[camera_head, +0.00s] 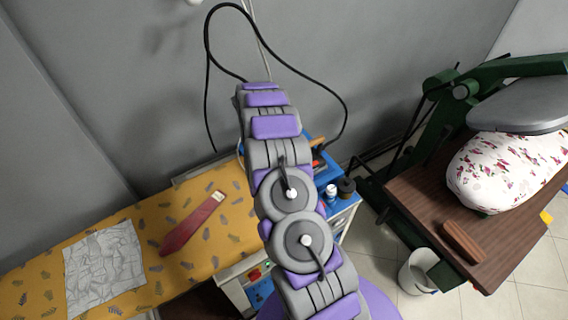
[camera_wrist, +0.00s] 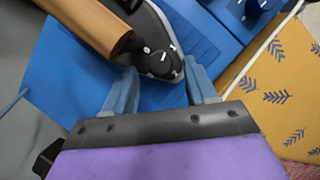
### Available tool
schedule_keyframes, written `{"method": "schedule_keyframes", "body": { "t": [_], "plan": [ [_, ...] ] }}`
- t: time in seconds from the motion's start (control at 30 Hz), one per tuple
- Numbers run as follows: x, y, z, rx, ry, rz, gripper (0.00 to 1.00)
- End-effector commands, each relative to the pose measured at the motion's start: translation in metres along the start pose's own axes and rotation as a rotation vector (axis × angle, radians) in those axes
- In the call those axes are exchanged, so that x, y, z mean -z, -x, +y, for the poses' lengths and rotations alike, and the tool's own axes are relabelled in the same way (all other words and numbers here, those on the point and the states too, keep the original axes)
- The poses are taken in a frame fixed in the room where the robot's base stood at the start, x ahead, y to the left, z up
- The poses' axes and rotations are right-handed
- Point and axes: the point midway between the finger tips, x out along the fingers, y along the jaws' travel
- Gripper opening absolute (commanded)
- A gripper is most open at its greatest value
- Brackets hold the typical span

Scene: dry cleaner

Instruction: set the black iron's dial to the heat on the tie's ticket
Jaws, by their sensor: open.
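In the wrist view the black iron lies on a blue surface, with a wooden handle (camera_wrist: 92,24) and a black dial (camera_wrist: 158,63) near its tip. In the head view my arm hides most of the iron. The dark red tie (camera_head: 190,228) lies on the yellow board, with a small white ticket (camera_head: 218,196) at its upper end, too small to read.
A crumpled white cloth (camera_head: 103,268) lies on the patterned ironing board (camera_head: 40,275). A bottle (camera_head: 331,194) and dark spool (camera_head: 346,187) stand right of my arm. Another knob (camera_wrist: 262,4) sits on the blue unit. A green press with a floral pad (camera_head: 505,170) stands at right.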

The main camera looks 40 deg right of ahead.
Motion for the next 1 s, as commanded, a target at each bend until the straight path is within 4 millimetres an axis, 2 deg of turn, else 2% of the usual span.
{"method": "schedule_keyframes", "body": {
  "t": [0.3, 0.6, 0.8, 1.0],
  "plan": [
    [0.001, 0.074, 0.001, -0.005, -0.001, 0.003, 0.56],
    [0.001, 0.13, 0.001, 0.0, -0.001, 0.001, 0.56],
    [0.002, 0.148, 0.0, 0.002, 0.0, 0.0, 0.56],
    [0.001, 0.151, 0.0, 0.003, 0.0, -0.001, 0.56]
  ]
}}
